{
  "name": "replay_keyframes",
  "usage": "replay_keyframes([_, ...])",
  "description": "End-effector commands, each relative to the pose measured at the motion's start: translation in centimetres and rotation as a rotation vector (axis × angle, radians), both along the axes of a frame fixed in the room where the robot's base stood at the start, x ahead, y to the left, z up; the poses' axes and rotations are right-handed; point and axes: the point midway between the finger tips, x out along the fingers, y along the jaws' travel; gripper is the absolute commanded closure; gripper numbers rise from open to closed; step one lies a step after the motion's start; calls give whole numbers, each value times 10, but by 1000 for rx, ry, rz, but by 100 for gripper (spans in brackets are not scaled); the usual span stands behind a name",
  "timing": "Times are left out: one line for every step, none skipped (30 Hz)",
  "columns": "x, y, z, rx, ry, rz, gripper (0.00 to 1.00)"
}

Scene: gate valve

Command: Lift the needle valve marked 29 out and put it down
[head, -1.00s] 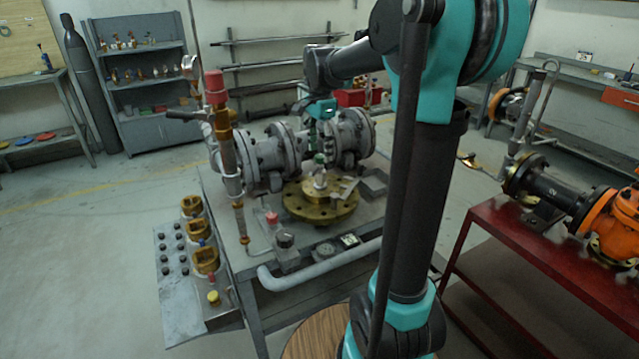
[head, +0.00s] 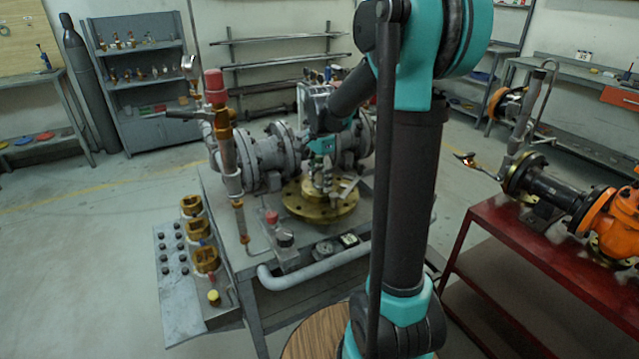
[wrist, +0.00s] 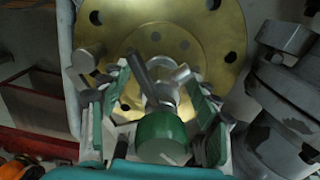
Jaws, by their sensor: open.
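The needle valve has a green round cap (wrist: 163,138) and a silver metal body with side stubs. It stands on a brass flange disc (wrist: 225,30), which also shows on the bench in the head view (head: 298,204). No number 29 is legible on the valve. My gripper (wrist: 158,85) is open, with one finger on each side of the valve; I cannot tell whether either finger touches it. In the head view my gripper (head: 326,182) is low over the flange and hides most of the valve.
Grey flanged pipework (head: 262,160) stands behind the flange; a grey fitting (wrist: 285,95) is close to the right finger. A red-capped upright pipe (head: 217,100) rises at the bench's left. A red table (head: 490,260) stands right.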

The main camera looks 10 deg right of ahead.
Motion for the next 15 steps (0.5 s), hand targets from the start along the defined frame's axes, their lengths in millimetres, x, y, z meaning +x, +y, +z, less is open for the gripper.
replay_keyframes([0,0,0,0,0,0,38])
replay_keyframes([0,0,0,0,0,0,38])
replay_keyframes([0,0,0,0,0,0,38])
replay_keyframes([0,0,0,0,0,0,41])
replay_keyframes([0,0,0,0,0,0,44])
replay_keyframes([0,0,0,0,0,0,49])
replay_keyframes([0,0,0,0,0,0,53])
replay_keyframes([0,0,0,0,0,0,57])
replay_keyframes([0,0,0,0,0,0,62])
replay_keyframes([0,0,0,0,0,0,66])
replay_keyframes([0,0,1,0,0,0,69])
replay_keyframes([0,0,1,0,0,0,74])
replay_keyframes([0,0,0,0,0,0,78])
replay_keyframes([0,0,0,0,0,0,82])
replay_keyframes([0,0,0,0,0,0,87])
